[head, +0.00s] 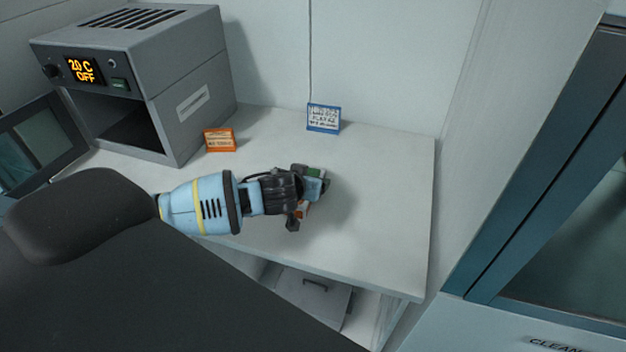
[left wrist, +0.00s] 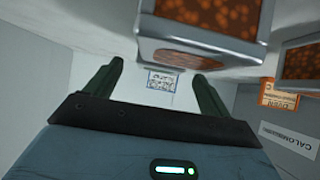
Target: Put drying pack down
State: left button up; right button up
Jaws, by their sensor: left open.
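My left gripper (head: 310,190) reaches in from the left over the white bench top in the head view. A grey-framed drying pack with orange-brown granules (left wrist: 205,15) is close at the top of that view, beyond the fingers. A second similar granule-filled face (left wrist: 305,60) shows at the right edge; I cannot tell whether it is a separate pack. In the head view only a small orange patch (head: 303,209) shows beside the gripper, mostly hidden by it.
A grey oven (head: 150,85) with its door open stands at the back left, its display reading "20 C OFF". An orange sign (head: 219,139) and a blue sign (head: 323,118) stand at the back. The bench top (head: 395,200) is clear to the right.

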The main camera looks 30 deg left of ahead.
aim_at(312, 174)
pick_arm(q)
jog(key=shift+r+x, duration=0.2)
jog(key=shift+x, duration=2.3)
jog(key=shift+w, duration=0.15)
jog(key=shift+r, duration=0.1)
jog(key=c, duration=1.2)
notch_tip(312, 174, up, 10)
jog(key=s+d+r+m+h, duration=0.1)
jog(key=s+d, duration=0.3)
jog(key=s+d+r+m, duration=0.1)
jog(key=s+d, duration=0.2)
jog(key=d, duration=0.2)
jog(key=s+d+r+h, duration=0.1)
jog(key=s+d, duration=0.3)
jog(key=shift+s+d+r+m+t+h, duration=0.2)
jog(key=shift+s+m+t+h, duration=0.1)
jog(key=shift+m, duration=0.1)
